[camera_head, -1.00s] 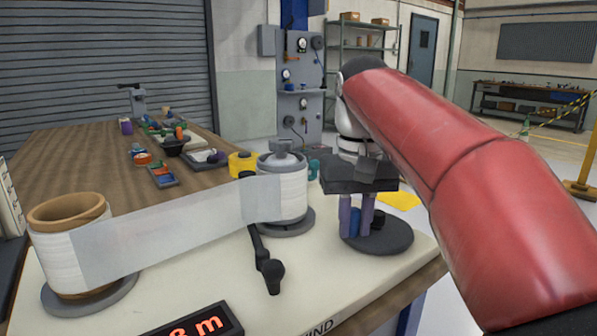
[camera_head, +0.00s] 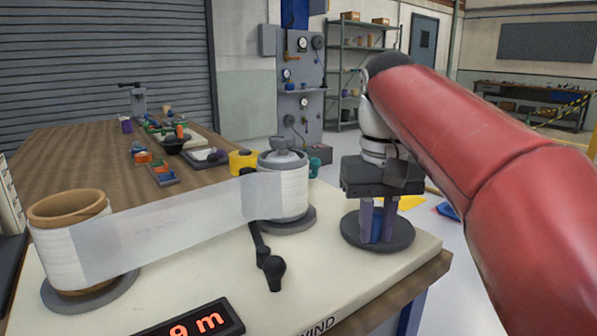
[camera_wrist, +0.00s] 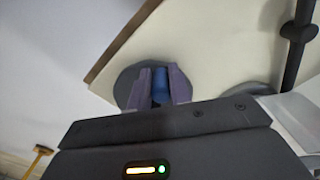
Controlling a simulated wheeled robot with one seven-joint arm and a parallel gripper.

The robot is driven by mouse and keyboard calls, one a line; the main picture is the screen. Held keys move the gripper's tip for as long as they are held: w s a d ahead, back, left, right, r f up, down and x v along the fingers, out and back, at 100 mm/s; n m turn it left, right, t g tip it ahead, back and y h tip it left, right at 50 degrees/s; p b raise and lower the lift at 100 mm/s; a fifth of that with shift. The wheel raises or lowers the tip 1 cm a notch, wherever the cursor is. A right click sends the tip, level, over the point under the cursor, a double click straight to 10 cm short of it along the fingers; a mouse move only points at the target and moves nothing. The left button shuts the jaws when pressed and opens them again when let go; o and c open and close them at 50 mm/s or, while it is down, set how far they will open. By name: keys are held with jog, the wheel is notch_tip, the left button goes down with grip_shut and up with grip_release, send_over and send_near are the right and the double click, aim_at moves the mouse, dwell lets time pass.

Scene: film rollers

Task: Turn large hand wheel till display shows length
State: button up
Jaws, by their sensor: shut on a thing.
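The large hand wheel (camera_head: 350,233) is a dark grey disc at the bench's right front corner; it also shows in the wrist view (camera_wrist: 126,82). My gripper (camera_head: 377,226) points down over it, its purple fingers shut on the blue handle (camera_wrist: 160,86) of the wheel. The display (camera_head: 195,322) at the bottom edge reads "9 m" in orange; its left part is cut off by the frame. White film (camera_head: 160,225) runs from the left roller (camera_head: 65,255) to the right roller (camera_head: 290,195).
A black crank lever (camera_head: 264,258) lies on the cream bench top (camera_head: 350,280) left of the wheel. A yellow pot (camera_head: 242,162) and a teal cup (camera_head: 314,167) stand behind the right roller. Small parts lie along the wooden table (camera_head: 70,160).

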aim_at(403, 239)
jog(key=shift+d, duration=1.55)
jog(key=shift+p, duration=0.3)
jog(key=shift+w+d+r+p, duration=0.1)
jog(key=shift+w+d+p, duration=0.25)
jog(key=shift+d, duration=0.15)
jog(key=shift+w+d, duration=0.1)
jog(key=shift+d, duration=0.3)
